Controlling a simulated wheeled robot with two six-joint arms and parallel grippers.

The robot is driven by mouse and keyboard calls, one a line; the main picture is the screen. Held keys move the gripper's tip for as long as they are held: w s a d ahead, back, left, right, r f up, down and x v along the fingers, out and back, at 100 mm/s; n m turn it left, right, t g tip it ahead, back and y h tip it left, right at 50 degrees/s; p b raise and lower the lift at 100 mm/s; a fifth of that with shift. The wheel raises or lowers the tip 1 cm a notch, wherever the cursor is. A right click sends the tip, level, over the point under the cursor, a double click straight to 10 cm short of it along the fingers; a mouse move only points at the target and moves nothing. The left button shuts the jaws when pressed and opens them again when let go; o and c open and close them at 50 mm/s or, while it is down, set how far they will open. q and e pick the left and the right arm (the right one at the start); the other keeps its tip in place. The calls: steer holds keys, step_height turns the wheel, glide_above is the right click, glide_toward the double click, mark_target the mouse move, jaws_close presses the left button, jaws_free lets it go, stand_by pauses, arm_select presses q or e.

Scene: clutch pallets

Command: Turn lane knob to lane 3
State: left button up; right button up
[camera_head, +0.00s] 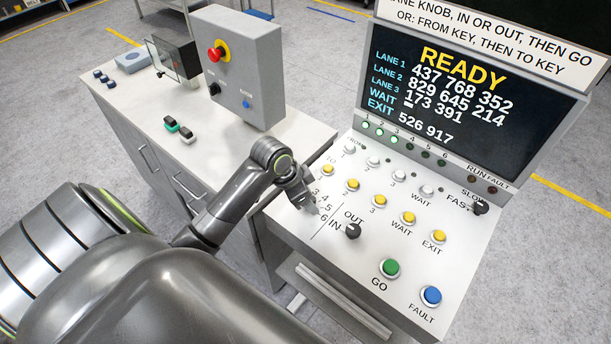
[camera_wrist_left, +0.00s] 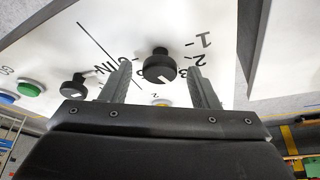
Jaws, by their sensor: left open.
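The lane knob (camera_wrist_left: 159,66) is black and round, with a white mark on its face, and stands on the white panel among printed lane numbers. Which number the mark points to cannot be told. My left gripper (camera_wrist_left: 160,72) is open, with one finger on each side of the knob; contact is not clear. In the head view my left gripper (camera_head: 308,200) is over the left part of the console panel (camera_head: 300,242) and hides the lane knob. Printed numbers 3 to 6 show beside it. My right gripper is not in view.
The black IN/OUT knob (camera_head: 353,231) is just right of the gripper. Yellow buttons (camera_head: 353,184), a green GO button (camera_head: 389,268) and a blue FAULT button (camera_head: 431,296) are on the panel. The screen (camera_head: 470,95) reads READY. A grey box with a red button (camera_head: 216,54) stands on the left bench.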

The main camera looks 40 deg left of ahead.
arm_select(q)
steer(key=v, duration=1.7)
steer(key=shift+r+b, duration=0.25)
steer(key=shift+b, duration=0.15)
steer(key=shift+f, duration=0.1)
